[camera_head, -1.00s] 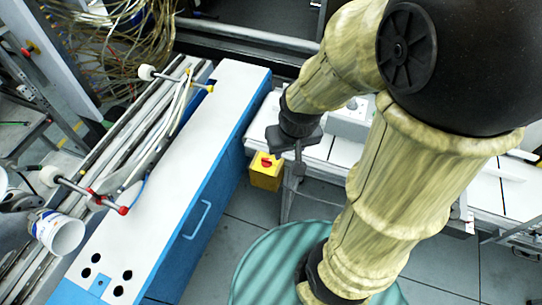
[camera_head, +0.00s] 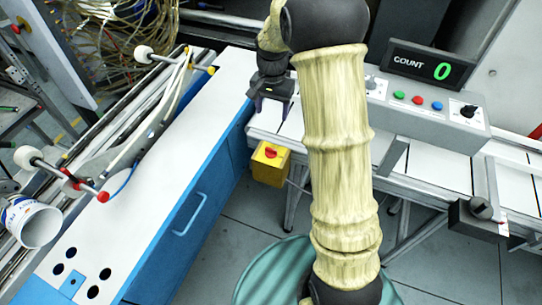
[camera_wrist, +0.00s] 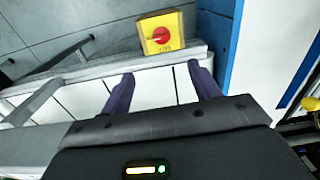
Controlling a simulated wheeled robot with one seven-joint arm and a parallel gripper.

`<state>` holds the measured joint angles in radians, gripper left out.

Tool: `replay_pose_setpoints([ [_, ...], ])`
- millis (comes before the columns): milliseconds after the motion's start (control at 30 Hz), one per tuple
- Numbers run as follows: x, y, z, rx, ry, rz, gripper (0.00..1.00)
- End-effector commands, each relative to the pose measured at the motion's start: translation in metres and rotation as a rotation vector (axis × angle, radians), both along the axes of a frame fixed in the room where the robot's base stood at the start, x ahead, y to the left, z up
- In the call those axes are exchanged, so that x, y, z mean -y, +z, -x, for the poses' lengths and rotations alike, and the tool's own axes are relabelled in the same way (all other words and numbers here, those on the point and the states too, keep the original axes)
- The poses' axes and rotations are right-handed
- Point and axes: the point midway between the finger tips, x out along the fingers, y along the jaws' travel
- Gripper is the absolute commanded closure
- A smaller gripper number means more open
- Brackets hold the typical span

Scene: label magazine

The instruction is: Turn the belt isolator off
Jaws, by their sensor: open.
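The belt isolator is a yellow box (camera_head: 268,170) with a red rotary knob (camera_head: 271,153), mounted low at the near-left end of the white conveyor. In the wrist view the yellow box (camera_wrist: 150,46) and its red knob (camera_wrist: 161,35) show ahead of the fingertips, slightly above centre. The knob has a light bar across it, which looks roughly horizontal there. My gripper (camera_head: 271,110) is open and empty, above the conveyor end and apart from the box. In the wrist view my gripper's two dark fingers (camera_wrist: 160,76) stand wide apart.
A blue and white cabinet (camera_head: 190,150) stands to the left of the box. On the conveyor (camera_head: 345,165) stand a counter display (camera_head: 430,68) reading 0 and a grey button panel (camera_head: 430,115). A teal round surface (camera_head: 262,270) is below. Grey floor lies between.

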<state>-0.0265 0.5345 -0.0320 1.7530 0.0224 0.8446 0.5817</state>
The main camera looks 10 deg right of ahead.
Motion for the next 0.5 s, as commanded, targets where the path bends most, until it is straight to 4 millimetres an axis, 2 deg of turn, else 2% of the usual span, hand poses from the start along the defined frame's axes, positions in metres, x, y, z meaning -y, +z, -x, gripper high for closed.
replay_pose_setpoints([
  [33, -0.0003, -0.0092, -0.0062, -0.005, -0.017, 0.0, 0.38],
  [67, -0.0003, -0.0101, -0.0079, -0.009, -0.025, 0.0, 0.38],
  [500, -0.0004, -0.0114, -0.0092, -0.012, -0.032, 0.0, 0.38],
])
